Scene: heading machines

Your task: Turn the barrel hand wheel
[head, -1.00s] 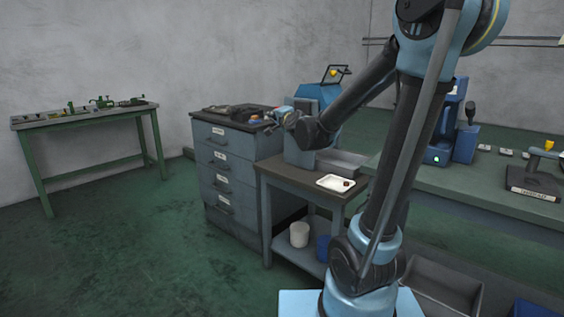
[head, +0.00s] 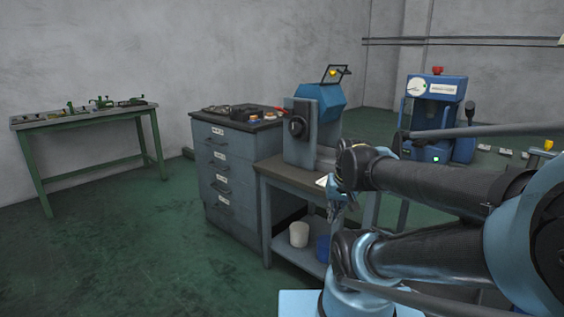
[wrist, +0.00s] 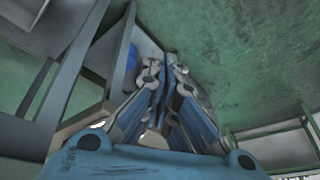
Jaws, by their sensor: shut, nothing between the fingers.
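The blue faceted barrel (head: 319,97) sits behind an upright grey plate (head: 300,148) on a small grey stand. A round black hub, which looks like the hand wheel (head: 297,126), is on the plate's front face, with a short red-tipped handle (head: 281,109) reaching up to the left. My gripper (head: 337,212) is low in front of the stand, below and right of the wheel and apart from it. In the wrist view my gripper (wrist: 167,72) has its fingers together with nothing between them. The wheel is not recognisable in the wrist view.
The drawer cabinet (head: 228,172) stands left of the stand. A white pot (head: 299,234) and a blue container (head: 323,248) are on its lower shelf; the blue container also shows in the wrist view (wrist: 131,58). A blue press (head: 437,115) stands right.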

